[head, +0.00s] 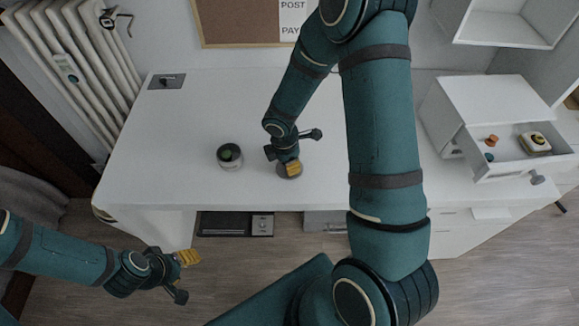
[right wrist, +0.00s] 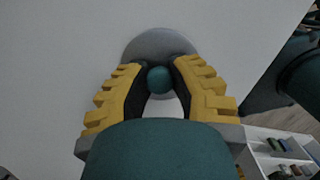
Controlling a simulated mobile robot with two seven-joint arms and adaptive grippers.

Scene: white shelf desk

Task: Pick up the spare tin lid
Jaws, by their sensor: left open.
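The spare tin lid is a grey round disc (right wrist: 150,44) with a teal ball knob (right wrist: 159,80), seen in the right wrist view. In the head view the lid (head: 283,173) lies at the desk's front part, mostly hidden under my right gripper (head: 291,170). The right gripper's yellow fingers (right wrist: 160,72) stand on both sides of the knob, very close to it; whether they press on it I cannot tell. My left gripper (head: 190,277) is open and empty, off the desk at lower left.
A tin (head: 230,160) with something green on or in it stands left of the lid on the white desk (head: 180,130). An open drawer (head: 520,155) with small items is at right. A flat grey plate (head: 167,82) lies at the back left. The desk's left part is mostly clear.

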